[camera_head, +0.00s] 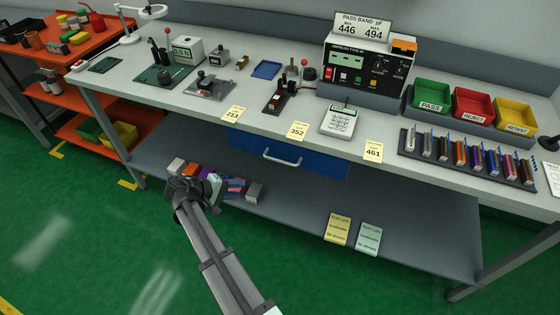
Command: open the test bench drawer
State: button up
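The blue drawer (318,162) sits under the front edge of the test bench (215,112). Its front looks flush below the bench top, so it appears closed. A pale bar handle (282,159) runs across the drawer front. My gripper (214,184) is at the end of the dark arm that rises from the bottom of the picture. It appears lower and to the left of the handle, apart from it, in front of the lower shelf. Its fingers are small and hard to separate from the objects behind, so their opening is unclear.
Several small boxes (255,191) lie on the lower shelf (300,215) behind my gripper. A meter (339,121) and a lever device (281,97) stand on top. The green floor in front is open.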

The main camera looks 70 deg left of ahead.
notch_tip(320, 180, up, 4)
jog(key=w+a+t, duration=0.2)
jog(key=a+t, duration=0.1)
jog(key=m+t+h, duration=0.2)
jog(key=t, duration=0.1)
send_near(280, 161)
jog(key=w, duration=0.3)
jog(key=w+f, duration=0.1)
jog(key=w, duration=0.6)
jog(key=shift+w+f, duration=0.1)
jog(key=shift+f, duration=0.15)
grip_shut()
